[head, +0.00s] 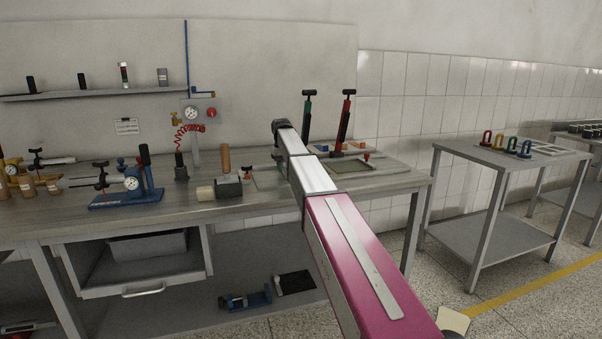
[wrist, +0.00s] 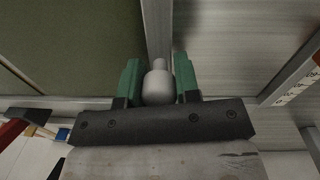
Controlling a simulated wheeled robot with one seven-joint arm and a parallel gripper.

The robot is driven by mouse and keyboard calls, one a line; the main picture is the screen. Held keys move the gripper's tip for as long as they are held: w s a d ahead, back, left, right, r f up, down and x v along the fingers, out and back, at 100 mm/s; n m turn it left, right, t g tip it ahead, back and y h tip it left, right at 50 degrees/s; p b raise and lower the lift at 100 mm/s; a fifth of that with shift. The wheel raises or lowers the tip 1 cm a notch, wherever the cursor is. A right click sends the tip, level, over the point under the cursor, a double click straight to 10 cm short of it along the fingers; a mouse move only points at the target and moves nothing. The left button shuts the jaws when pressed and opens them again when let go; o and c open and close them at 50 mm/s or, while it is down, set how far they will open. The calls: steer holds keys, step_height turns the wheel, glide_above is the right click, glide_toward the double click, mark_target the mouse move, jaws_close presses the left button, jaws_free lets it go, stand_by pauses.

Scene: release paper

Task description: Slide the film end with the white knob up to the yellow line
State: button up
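In the wrist view, the white knob (wrist: 158,84) stands between the two green fingers of my gripper (wrist: 159,82). The fingers lie close against both its sides, with no clear gap. A narrow grey strip (wrist: 156,25) runs away from behind the knob, beside a flat olive-green panel (wrist: 75,45). I cannot tell which part is the film. No yellow line on the work piece can be made out. In the head view, my arm hides the gripper and the knob; the green panel (head: 350,166) in its pale frame lies on the bench to the right of the arm.
The grey bench (head: 150,225) holds a blue gauge stand (head: 128,190) and a dark block with a pale roller (head: 228,188). Two upright pumps (head: 345,120) stand behind the panel. In the wrist view, a rail with red marks (wrist: 298,88) runs at the right.

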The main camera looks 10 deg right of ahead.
steer(key=shift+s+d, duration=0.1)
steer(key=shift+s, duration=0.05)
stand_by(0.5)
steer(key=shift+w+d, duration=0.35)
steer(key=shift+d, duration=0.35)
steer(key=shift+w+d, duration=0.3)
steer(key=shift+d, duration=0.4)
stand_by(1.9)
steer(key=o, duration=1)
steer(key=shift+o, duration=0.2)
steer(key=shift+y, duration=0.3)
steer(key=shift+r, duration=0.15)
